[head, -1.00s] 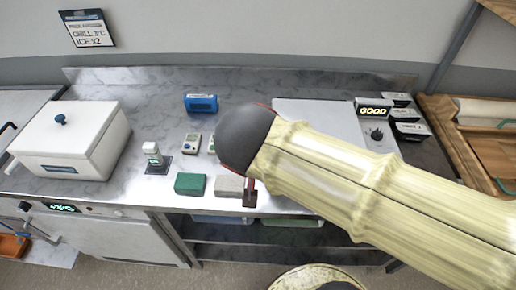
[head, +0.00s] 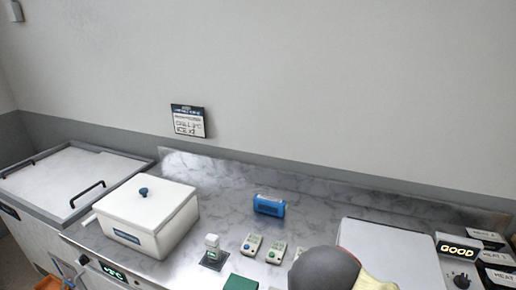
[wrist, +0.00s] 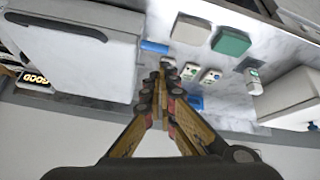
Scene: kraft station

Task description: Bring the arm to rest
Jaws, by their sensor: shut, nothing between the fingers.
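My gripper (wrist: 166,82) shows in the wrist view with its fingertips together and nothing held between them. It is over the metal counter (wrist: 222,110), with small devices and blocks beyond the tips. In the head view only a dark rounded joint and a pale sleeve of my arm show at the bottom edge, right of centre. The fingers are out of sight in that view.
A white lidded box (head: 150,215) stands on the counter's left, beside a chest with a handled lid (head: 60,180).

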